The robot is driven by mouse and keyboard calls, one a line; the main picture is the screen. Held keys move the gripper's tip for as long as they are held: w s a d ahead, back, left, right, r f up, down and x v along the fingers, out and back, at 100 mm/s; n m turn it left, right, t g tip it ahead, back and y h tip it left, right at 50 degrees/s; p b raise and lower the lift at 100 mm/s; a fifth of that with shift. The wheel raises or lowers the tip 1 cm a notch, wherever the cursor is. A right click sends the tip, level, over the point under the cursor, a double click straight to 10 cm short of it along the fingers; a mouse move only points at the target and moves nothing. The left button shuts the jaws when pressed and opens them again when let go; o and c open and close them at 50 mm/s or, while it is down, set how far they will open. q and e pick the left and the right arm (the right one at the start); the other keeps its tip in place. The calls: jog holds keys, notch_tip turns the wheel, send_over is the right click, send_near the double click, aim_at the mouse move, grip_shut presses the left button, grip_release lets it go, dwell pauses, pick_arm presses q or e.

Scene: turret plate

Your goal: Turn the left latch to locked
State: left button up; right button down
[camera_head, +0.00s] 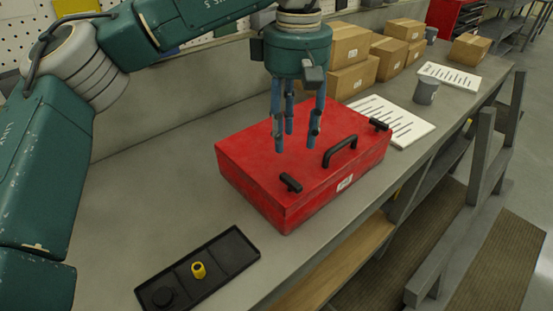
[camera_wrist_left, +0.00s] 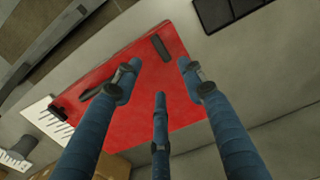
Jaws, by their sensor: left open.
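The red case (camera_head: 240,160) lies shut on the workbench. The left latch (camera_head: 290,183), a short black bar, sits on the lid near its front left edge. It also shows in the left wrist view (camera_wrist_left: 160,47), just beyond the fingertips. The right latch (camera_head: 379,124) is a similar black bar at the lid's right end, and a black handle (camera_head: 341,151) lies between them. My left gripper (camera_head: 296,140) points down over the lid with its three blue fingers spread and empty. Its fingertips are apart from the left latch, behind it. My right gripper is not in view.
A black tray (camera_head: 235,262) with a yellow part (camera_head: 198,269) and a round black part lies at the front left. White slotted sheets (camera_head: 410,130), a grey can (camera_head: 426,91) and several cardboard boxes (camera_head: 350,80) stand behind and right.

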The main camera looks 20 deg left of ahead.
aim_at(295, 180)
pick_arm(q)
jog(key=f, duration=0.1)
jog(key=d+f, duration=0.1)
jog(key=f, duration=0.1)
jog(key=s+f+p, duration=0.1)
jog(key=shift+d+f, duration=0.15)
jog(key=shift+f, duration=0.2)
jog(key=f, duration=0.3)
jog(key=f+p, duration=0.1)
jog(key=shift+w+a+f, duration=0.15)
jog(key=shift+w+a, duration=0.1)
jog(key=shift+a, duration=0.05)
jog(key=shift+d+f, duration=0.15)
jog(key=shift+f, duration=0.55)
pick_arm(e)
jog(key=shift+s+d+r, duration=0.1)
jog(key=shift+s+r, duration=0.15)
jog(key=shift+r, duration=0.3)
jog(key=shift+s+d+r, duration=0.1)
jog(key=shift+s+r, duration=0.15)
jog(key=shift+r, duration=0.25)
pick_arm(q)
grip_shut()
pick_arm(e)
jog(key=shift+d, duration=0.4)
